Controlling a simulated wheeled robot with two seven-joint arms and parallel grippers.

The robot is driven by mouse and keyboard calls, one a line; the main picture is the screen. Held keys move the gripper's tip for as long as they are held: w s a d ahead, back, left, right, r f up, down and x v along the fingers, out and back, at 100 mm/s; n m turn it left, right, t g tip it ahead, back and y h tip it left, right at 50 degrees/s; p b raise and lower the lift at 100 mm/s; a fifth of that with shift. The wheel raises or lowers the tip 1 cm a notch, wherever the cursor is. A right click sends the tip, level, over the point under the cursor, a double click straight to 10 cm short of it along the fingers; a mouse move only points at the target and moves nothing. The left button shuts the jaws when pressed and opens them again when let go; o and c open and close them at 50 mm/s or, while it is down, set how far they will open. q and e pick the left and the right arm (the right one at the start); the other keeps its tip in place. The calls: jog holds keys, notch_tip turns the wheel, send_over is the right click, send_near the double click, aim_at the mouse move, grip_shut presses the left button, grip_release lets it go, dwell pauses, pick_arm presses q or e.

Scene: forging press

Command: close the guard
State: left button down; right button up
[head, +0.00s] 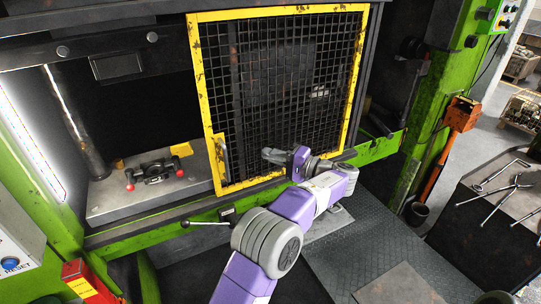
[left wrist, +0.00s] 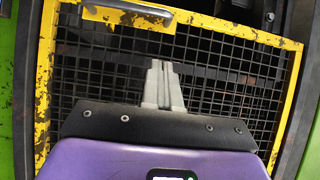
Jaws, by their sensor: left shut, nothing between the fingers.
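The guard (head: 203,84) is a yellow-framed panel of black wire mesh with chipped paint. In the head view it stands in front of the right part of the press opening, and the left part is uncovered. My left gripper (head: 268,154) is shut and empty in front of the lower mesh, to the right of the handle. In the left wrist view its grey fingers (left wrist: 162,84) point at the mesh, and the handle (left wrist: 128,13) shows at the top. I cannot tell whether the fingertips touch the mesh. My right gripper is not in view.
A grey bed (head: 120,205) with a red-knobbed fixture (head: 155,172) lies in the uncovered left opening. A lever (head: 205,223) sticks out below the guard. An orange box on a post (head: 461,113) and a bench with tongs (head: 490,205) stand right. A green rail (head: 375,150) runs along the front.

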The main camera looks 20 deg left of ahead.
pick_arm(q)
jog(key=s+a+p, duration=0.1)
jog(key=a, duration=0.9)
jog(key=shift+s+p, duration=0.35)
jog(key=shift+s, duration=0.05)
